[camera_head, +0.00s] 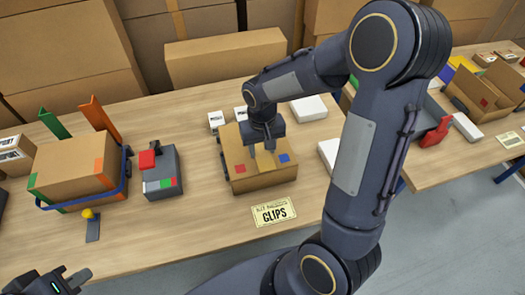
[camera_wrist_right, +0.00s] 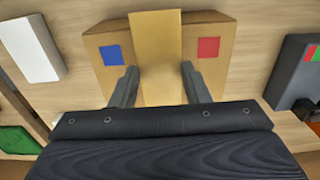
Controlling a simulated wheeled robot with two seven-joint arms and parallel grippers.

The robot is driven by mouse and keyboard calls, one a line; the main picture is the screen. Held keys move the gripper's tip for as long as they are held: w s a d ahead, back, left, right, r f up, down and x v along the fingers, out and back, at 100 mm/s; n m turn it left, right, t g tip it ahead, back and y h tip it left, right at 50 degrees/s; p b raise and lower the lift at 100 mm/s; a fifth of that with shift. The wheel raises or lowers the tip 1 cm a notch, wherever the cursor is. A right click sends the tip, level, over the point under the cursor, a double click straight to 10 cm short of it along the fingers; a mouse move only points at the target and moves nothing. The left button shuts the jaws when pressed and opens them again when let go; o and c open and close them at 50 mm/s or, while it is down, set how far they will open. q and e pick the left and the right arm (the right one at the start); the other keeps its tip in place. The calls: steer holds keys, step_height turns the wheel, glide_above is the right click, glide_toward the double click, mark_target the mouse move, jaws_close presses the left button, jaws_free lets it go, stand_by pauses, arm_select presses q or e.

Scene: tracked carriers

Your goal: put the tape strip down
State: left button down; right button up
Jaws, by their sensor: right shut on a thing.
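My right gripper (camera_head: 264,150) points down at a brown carton (camera_head: 240,180) with a red and a blue square on its top. In the right wrist view the fingers (camera_wrist_right: 157,88) stand on either side of a tan tape strip (camera_wrist_right: 155,45). The strip lies between the two squares, along the middle of the carton top (camera_wrist_right: 205,75). The gripper is shut on the strip; whether the strip touches the carton all along cannot be told. My left gripper (camera_head: 62,283) is at the lower left corner, partly cut off, away from the carton.
A grey device with a red top (camera_head: 162,180) and a strapped carton (camera_head: 75,170) stand to the left. White boxes (camera_head: 309,108) lie at the right. The table front is mostly clear.

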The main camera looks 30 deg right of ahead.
mark_target(263, 153)
step_height(263, 153, down, 3)
steer(key=shift+r, duration=0.2)
steer(key=shift+s, duration=0.1)
steer(key=shift+f+b, duration=0.6)
steer(key=o, duration=0.9)
steer(key=shift+o, duration=0.2)
steer(key=shift+r, duration=0.15)
